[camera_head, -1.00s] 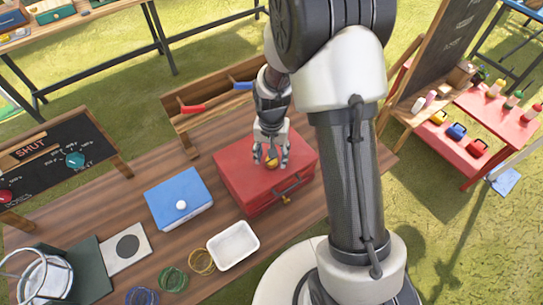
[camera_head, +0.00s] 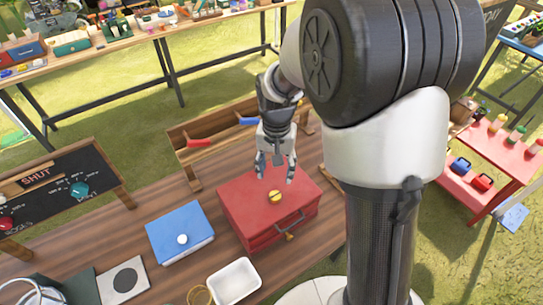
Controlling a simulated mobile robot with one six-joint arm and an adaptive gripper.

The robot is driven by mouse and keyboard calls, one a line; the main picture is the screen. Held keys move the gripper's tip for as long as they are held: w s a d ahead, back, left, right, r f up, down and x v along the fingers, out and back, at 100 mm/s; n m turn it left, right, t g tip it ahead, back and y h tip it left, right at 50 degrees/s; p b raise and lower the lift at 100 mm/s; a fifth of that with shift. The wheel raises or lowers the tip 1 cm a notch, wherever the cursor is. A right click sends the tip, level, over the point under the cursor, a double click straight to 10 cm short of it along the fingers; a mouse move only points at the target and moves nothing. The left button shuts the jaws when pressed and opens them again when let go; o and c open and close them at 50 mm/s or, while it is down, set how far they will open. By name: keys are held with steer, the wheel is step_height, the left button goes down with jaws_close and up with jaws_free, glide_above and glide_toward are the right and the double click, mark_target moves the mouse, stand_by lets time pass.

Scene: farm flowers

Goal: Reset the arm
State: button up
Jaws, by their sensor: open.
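My gripper (camera_head: 275,180) is open and empty. It hangs pointing down above the back part of the red box (camera_head: 240,204), with a gap below its fingertips. A round yellow knob (camera_head: 275,197) sits on top of the red box, just in front of and below the fingers, and is not held. My arm (camera_head: 385,150) rises at the right and hides part of the table's right side.
A blue box (camera_head: 180,238) with a white knob, a white tray (camera_head: 235,281) and a chalkboard panel (camera_head: 65,187) marked SHUT stand on the wooden table (camera_head: 130,230). A wooden rack (camera_head: 190,165) with red and blue handles stands behind. A red shelf (camera_head: 500,160) stands at right.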

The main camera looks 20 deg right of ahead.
steer(key=s+r+n+t+b, duration=0.2)
steer(key=s+r+n, duration=0.1)
steer(key=s+r, duration=0.65)
steer(key=s+r+n+t+b, duration=0.2)
steer(key=s, duration=1)
steer(key=shift+r+n+t, duration=0.25)
steer(key=shift+n+t, duration=0.05)
